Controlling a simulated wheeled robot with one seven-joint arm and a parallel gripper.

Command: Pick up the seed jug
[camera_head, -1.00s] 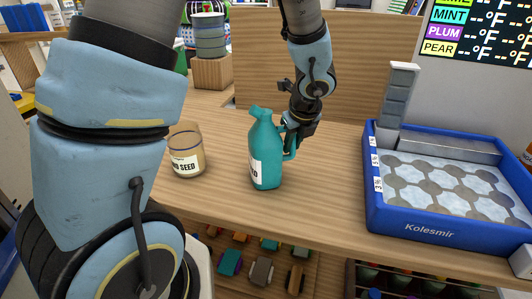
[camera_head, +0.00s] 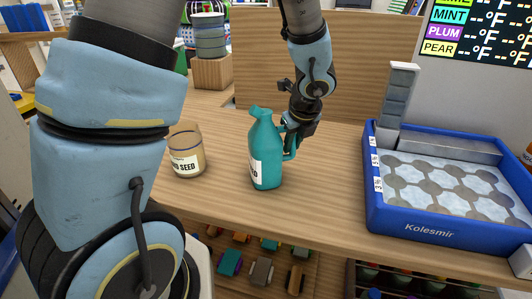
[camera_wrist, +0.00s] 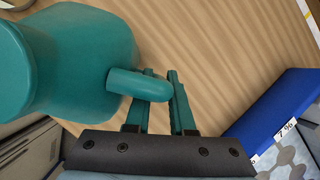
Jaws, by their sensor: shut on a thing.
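The teal seed jug (camera_head: 265,150) stands upright on the wooden counter in the head view, with part of a white label showing. Its handle is on the right side. My gripper (camera_head: 291,122) is at the upper part of that handle. In the wrist view the jug (camera_wrist: 80,60) fills the upper left. My gripper (camera_wrist: 158,100) is shut on the handle (camera_wrist: 140,84), which lies between its two fingers. The jug's base appears to rest on the counter.
A glass jar labelled with "SEED" (camera_head: 186,163) stands left of the jug. A wooden panel (camera_head: 345,75) stands behind. The counter (camera_head: 320,190) between jug and tray is clear.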

